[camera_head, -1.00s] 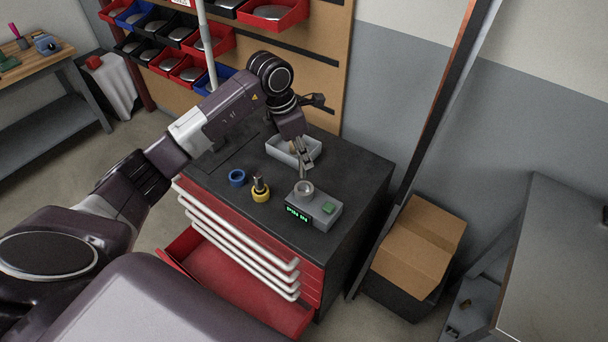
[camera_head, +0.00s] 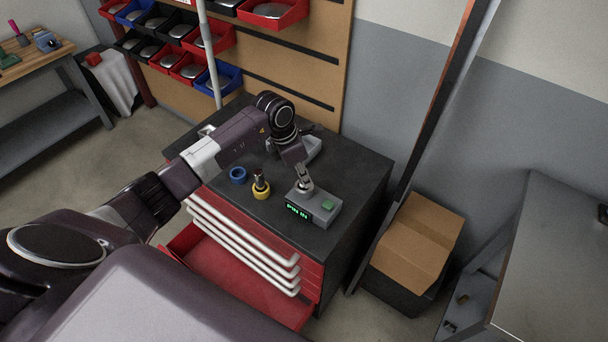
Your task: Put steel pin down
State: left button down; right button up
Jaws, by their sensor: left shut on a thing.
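My left gripper (camera_head: 303,184) is shut at the grey device (camera_head: 328,206) on the dark cabinet top. Its fingertips are low over the round metal socket at the device's left end. The steel pin is hidden now by the fingers and the socket; I cannot tell how deep it sits. The device has a green button (camera_head: 328,205) and a lit green display (camera_head: 298,211) on its front. My right gripper is not in view.
A blue ring (camera_head: 238,176) and a yellow-based holder (camera_head: 261,191) with an upright metal piece stand left of the device. A grey bin (camera_head: 314,150) is behind, partly hidden by my arm. A red drawer (camera_head: 240,285) is open below.

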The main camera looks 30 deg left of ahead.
pick_arm(q)
jog(key=c, duration=1.8)
grip_release()
jog(key=shift+r, duration=0.1)
jog(key=shift+a+r, duration=0.1)
jog(key=shift+r, duration=0.15)
jog(key=b+v, duration=0.2)
jog(key=v, duration=0.9)
jog(key=shift+r+b, duration=0.2)
jog(key=shift+b, duration=0.2)
